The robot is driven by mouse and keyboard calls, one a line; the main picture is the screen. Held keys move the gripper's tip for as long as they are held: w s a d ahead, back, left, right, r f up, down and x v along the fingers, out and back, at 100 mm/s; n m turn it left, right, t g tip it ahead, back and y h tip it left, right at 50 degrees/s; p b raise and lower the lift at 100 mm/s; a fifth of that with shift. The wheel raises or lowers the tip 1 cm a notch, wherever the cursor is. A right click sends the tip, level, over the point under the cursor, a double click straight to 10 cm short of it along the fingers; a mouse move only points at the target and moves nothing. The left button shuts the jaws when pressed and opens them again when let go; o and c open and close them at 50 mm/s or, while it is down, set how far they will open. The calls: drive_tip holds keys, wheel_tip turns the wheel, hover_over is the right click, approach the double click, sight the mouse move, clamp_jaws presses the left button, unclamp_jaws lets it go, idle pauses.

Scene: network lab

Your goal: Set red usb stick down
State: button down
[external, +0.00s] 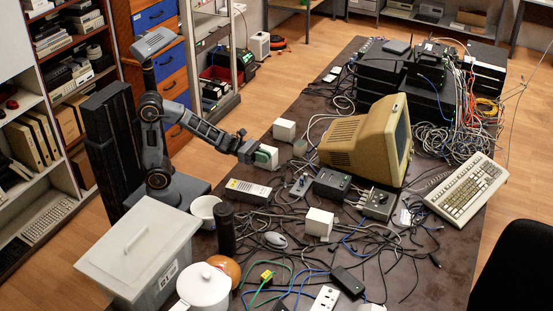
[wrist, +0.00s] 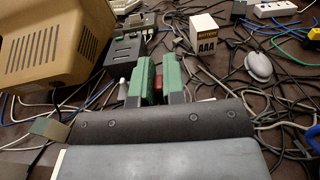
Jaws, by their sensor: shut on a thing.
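My gripper (external: 264,158) is over the left part of the cluttered dark table in the external view. In the wrist view my gripper (wrist: 158,80) shows two green fingers closed on the red usb stick (wrist: 158,83), a small dark red piece between them. The stick cannot be made out in the external view. The fingers hide most of it, and I cannot tell whether it touches the table.
A beige monitor (external: 352,143) stands right of my gripper, with a black box (external: 332,185) nearer the camera. Little table is bare.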

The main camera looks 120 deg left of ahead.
idle(0.3)
drive_tip(key=b, duration=0.1)
hover_over(300, 184)
drive_tip(key=s+d, duration=0.4)
drive_tip(key=d, duration=0.1)
wheel_tip(300, 184, down, 4)
drive_tip(key=w+f, duration=0.1)
drive_tip(key=f, duration=0.1)
drive_tip(key=w+a+f+b, duration=0.1)
drive_tip(key=w, duration=0.1)
drive_tip(key=shift+w+a+f, duration=0.1)
drive_tip(key=shift+a+f, duration=0.1)
drive_tip(key=shift+f, duration=0.15)
drive_tip(key=shift+w+a+f, duration=0.3)
drive_tip(key=shift+w+f, duration=0.4)
drive_tip(key=shift+f, duration=0.2)
drive_tip(key=f, duration=0.1)
drive_tip(key=f+b, duration=0.1)
drive_tip(key=f, duration=0.1)
drive_tip(key=shift+w+a+f, duration=0.1)
drive_tip(key=shift+w, duration=0.15)
drive_tip(key=shift+f+b, duration=0.15)
drive_tip(key=shift+b, duration=0.2)
drive_tip(key=c, duration=1.2)
unclamp_jaws()
